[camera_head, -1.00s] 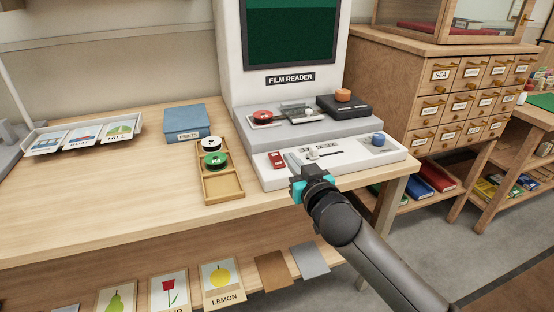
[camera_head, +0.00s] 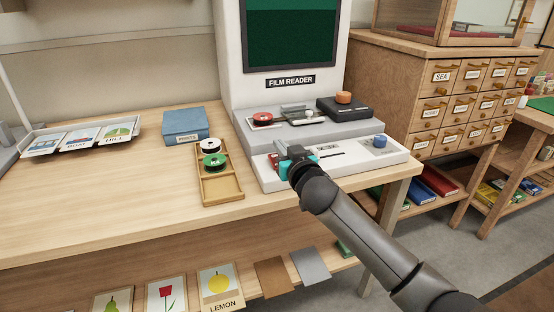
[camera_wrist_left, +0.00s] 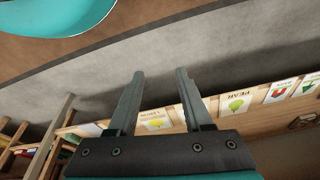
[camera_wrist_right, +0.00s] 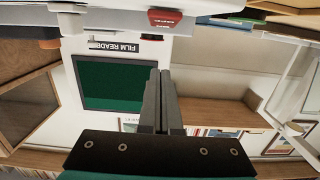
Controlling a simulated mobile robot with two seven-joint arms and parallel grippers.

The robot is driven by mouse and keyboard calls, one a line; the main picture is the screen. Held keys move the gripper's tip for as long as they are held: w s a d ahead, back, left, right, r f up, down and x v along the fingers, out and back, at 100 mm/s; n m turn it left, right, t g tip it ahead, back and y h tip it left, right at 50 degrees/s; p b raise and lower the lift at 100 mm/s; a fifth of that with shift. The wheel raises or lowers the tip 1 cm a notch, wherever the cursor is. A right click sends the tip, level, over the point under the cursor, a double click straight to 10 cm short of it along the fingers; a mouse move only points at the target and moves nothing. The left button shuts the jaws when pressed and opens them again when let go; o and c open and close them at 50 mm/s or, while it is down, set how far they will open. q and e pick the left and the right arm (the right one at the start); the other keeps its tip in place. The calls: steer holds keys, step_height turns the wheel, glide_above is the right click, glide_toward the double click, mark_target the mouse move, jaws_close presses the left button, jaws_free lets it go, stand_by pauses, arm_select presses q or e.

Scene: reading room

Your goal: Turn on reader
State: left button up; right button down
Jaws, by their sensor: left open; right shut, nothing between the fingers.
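The film reader (camera_head: 233,62) is a white cabinet with a dark green screen (camera_head: 290,32) and a sloped control panel (camera_head: 385,152) in front. A red switch (camera_head: 272,160) sits at the panel's left end, partly hidden by my right gripper (camera_head: 282,149). The right gripper is shut and empty, just over or beside the switch; I cannot tell whether they touch. In the right wrist view the red switch (camera_wrist_right: 172,18) shows above the closed fingers (camera_wrist_right: 160,73). My left gripper (camera_wrist_left: 158,74) is open and empty in its wrist view, above the floor near the lower shelf.
A wooden tray (camera_head: 222,188) with reels stands left of the reader, beside a blue box (camera_head: 185,124). A blue knob (camera_head: 380,141) is on the panel's right. A red reel (camera_head: 262,116) and a black box (camera_head: 345,108) are on the upper step. The table's left front is clear.

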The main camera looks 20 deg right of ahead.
mark_target(277, 155)
steer(key=shift+w+f+b, duration=0.15)
steer(key=shift+w+b, duration=0.3)
steer(key=shift+w, duration=0.8)
steer(key=f+b, duration=0.1)
steer(key=f, duration=0.1)
steer(key=shift+w+f+b, duration=0.2)
steer(key=shift+f+b, duration=0.15)
arm_select(q)
step_height(277, 155, up, 7)
steer(key=w+t, duration=0.1)
steer(key=shift+w+b, duration=0.3)
steer(key=shift+w, duration=0.1)
arm_select(e)
steer(key=shift+w+f, duration=0.1)
steer(key=shift+f, duration=0.45)
arm_select(q)
steer(key=shift+d+r, duration=0.1)
